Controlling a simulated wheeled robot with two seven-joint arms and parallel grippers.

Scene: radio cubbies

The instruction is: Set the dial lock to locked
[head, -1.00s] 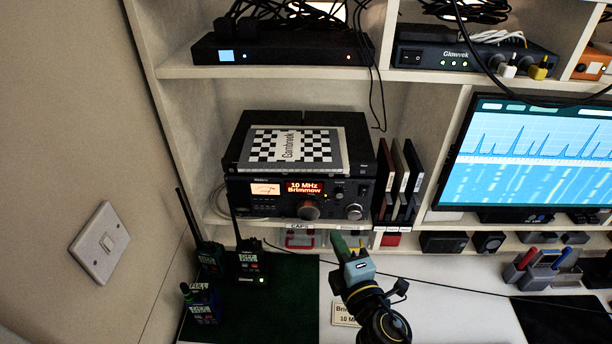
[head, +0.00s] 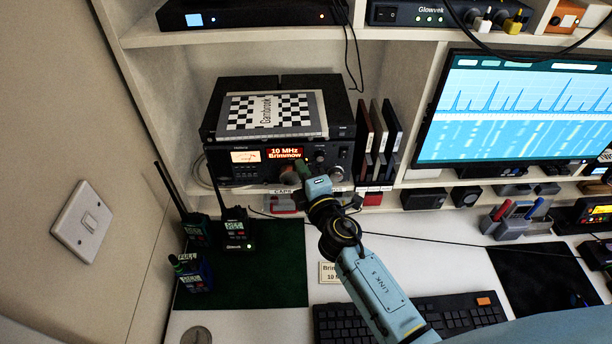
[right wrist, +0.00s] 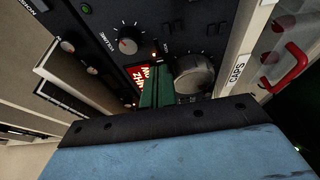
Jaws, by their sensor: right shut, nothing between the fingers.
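The black radio (head: 222,160) sits in the middle cubby, its display reading "10 MHz Brimmow". My right gripper (head: 299,168) is shut and empty, its green fingertips at the radio's front by the display and large dial. In the right wrist view the shut green fingers (right wrist: 157,88) are beside the large grey dial knob (right wrist: 194,76) and partly cover the red display (right wrist: 136,76). A smaller volume knob (right wrist: 128,41) and small lit lamps show on the panel. I cannot tell which small control is the dial lock, or whether the fingers touch anything. My left gripper is out of view.
A red-handled item (right wrist: 290,70) is behind the CAPS label. Handheld radios (head: 236,230) stand on the green mat (head: 280,275); a keyboard (head: 460,314) lies in front.

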